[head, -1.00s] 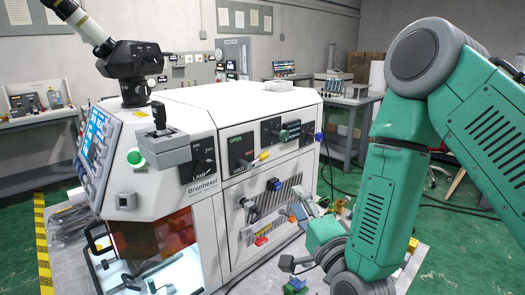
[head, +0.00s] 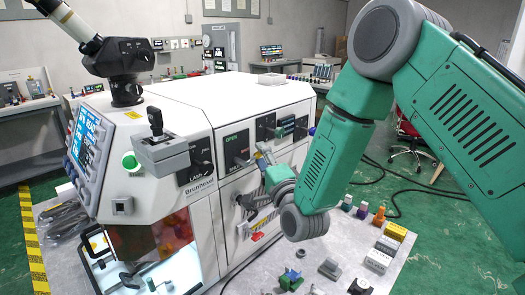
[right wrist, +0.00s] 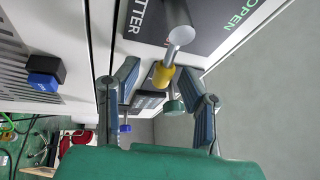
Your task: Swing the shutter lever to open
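The shutter lever sits on a dark panel (head: 237,149) marked OPEN on the side of the white machine. In the right wrist view the lever shows as a metal pivot and rod with a yellow knob (right wrist: 163,75). My right gripper (head: 263,156) is at this lever and partly hides it in the head view. In the right wrist view my right gripper (right wrist: 166,100) is open, with one finger on each side of the yellow knob. I see gaps between the knob and both fingers. My left gripper is not in view.
A dark LAMP panel (head: 201,157) is left of the shutter panel. Other side-panel knobs are close by, including a blue one (right wrist: 42,82) and a green one (right wrist: 174,107). Several small parts and boxes (head: 378,260) lie on the grey table.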

